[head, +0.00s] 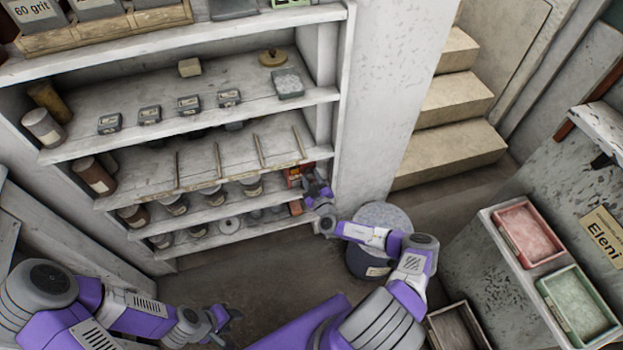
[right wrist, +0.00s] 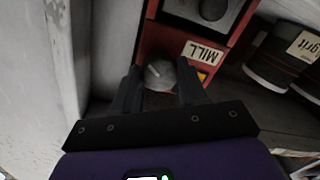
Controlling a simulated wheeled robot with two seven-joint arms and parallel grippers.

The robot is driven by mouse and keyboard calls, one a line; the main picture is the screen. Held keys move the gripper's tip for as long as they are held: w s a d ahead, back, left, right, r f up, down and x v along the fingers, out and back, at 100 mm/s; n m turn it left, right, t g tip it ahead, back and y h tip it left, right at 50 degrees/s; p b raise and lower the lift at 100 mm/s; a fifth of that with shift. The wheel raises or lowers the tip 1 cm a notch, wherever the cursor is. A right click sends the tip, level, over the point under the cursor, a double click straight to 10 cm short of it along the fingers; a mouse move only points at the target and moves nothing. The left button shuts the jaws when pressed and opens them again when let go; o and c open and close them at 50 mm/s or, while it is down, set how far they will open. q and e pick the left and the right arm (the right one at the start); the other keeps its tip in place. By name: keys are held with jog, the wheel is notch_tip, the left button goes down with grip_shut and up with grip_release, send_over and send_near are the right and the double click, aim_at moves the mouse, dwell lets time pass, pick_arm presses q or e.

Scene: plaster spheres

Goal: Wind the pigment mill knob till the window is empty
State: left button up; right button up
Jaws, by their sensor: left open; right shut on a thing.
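The red pigment mill (head: 294,177) stands at the right end of a lower shelf, partly hidden by my right gripper (head: 317,192). In the right wrist view the mill (right wrist: 151,42) shows a "MILL" label, upside down. Its grey round knob (right wrist: 160,76) has a pale pointer line and sits between the fingers of my right gripper (right wrist: 157,88), which is shut on it. A dark-framed window (right wrist: 235,12) is cut by the top edge; it shows grey and a dark rounded shape, and its contents are unclear. My left gripper (head: 225,322) is open and empty, low over the floor.
Dark jars (right wrist: 272,60) stand right of the mill, and a pale wall (right wrist: 75,45) is close on its left. A round lidded bin (head: 382,217) stands by my right arm. Shelves with jars and small boxes (head: 189,105) fill the left. Steps (head: 455,100) rise behind.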

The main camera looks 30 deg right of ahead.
jog(key=o, duration=1.1)
jog(key=p+v, duration=0.2)
jog(key=v, duration=0.5)
jog(key=shift+s+a, duration=0.15)
jog(key=shift+s, duration=0.15)
